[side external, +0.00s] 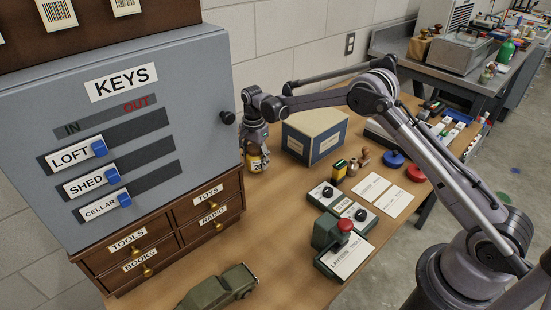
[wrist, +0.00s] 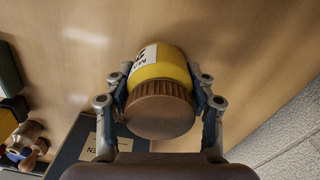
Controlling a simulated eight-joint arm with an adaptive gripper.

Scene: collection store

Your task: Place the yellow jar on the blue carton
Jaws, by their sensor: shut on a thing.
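The yellow jar (side external: 256,163) has a white label and is between my gripper's fingers beside the key cabinet in the side view. My gripper (side external: 255,148) is shut on it from above. In the wrist view the jar (wrist: 160,63) shows its brown lid (wrist: 160,112) toward the camera, with the gripper (wrist: 160,92) fingers on both sides. Whether its base touches the table I cannot tell. The blue carton (side external: 315,128), with pale panels and a label, stands just right of the jar, apart from it. Part of a dark labelled box (wrist: 85,140) shows at the wrist view's lower left.
The grey key cabinet (side external: 130,70) on wooden drawers (side external: 165,235) stands close left of my gripper. Stamps, cards (side external: 371,187) and a green press (side external: 330,235) lie to the right and front. A green toy truck (side external: 220,288) is in front. Bare wood (side external: 265,210) lies between.

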